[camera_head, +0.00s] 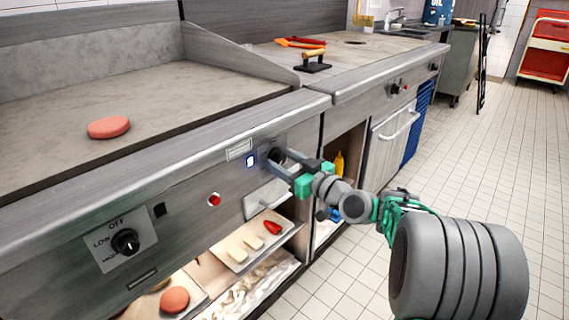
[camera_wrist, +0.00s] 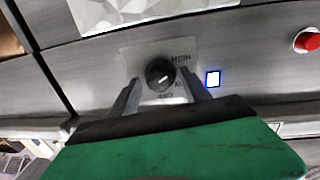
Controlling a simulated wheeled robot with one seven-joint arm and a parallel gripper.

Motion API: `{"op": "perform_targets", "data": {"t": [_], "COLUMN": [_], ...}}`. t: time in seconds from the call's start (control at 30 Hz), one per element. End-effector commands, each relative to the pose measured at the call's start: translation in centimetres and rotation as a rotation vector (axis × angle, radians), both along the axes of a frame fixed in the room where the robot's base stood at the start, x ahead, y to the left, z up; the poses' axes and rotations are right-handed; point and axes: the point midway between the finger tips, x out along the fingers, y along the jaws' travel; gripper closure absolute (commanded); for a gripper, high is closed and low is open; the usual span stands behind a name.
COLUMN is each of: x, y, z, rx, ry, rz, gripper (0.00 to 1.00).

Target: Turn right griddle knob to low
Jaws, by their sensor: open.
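The right griddle knob (camera_head: 277,156) is a round black dial on the steel front panel. In the wrist view the knob (camera_wrist: 160,74) sits on a pale label plate, with a short light mark on its face. The label is upside down and partly covered, so I cannot tell which setting the mark points to. My gripper (camera_wrist: 164,84) is open, with one finger on each side of the knob. I cannot tell whether the fingers touch it. In the head view my gripper (camera_head: 279,165) reaches to the panel from the right.
A lit blue-white indicator (camera_head: 251,161) and a red button (camera_head: 214,199) are beside the knob. The left griddle knob (camera_head: 125,242) is nearer. A pink patty (camera_head: 109,127) lies on the griddle. Below is an open shelf with trays (camera_head: 240,262). The tiled floor (camera_head: 480,165) at right is clear.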

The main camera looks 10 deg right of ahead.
Motion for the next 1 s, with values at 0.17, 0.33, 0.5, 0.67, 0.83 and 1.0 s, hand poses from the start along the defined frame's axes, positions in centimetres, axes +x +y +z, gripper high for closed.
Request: {"op": "perform_targets", "data": {"t": [0.17,0.33,0.5,0.67,0.83,1.0], "x": [0.01,0.0,0.0,0.03,0.05,0.07], "y": [0.0,-0.01,-0.06,-0.17,-0.27,-0.33], "z": [0.02,0.0,-0.02,0.01,0.02,0.06], "rx": [0.0,0.0,0.0,-0.001,-0.002,-0.002], "ry": [0.0,0.001,0.001,0.0,0.0,0.0], "rz": [0.0,0.0,-0.001,-0.004,-0.006,-0.007], "gripper": [0.45,0.58,0.72,0.85,0.99,1.0]}}
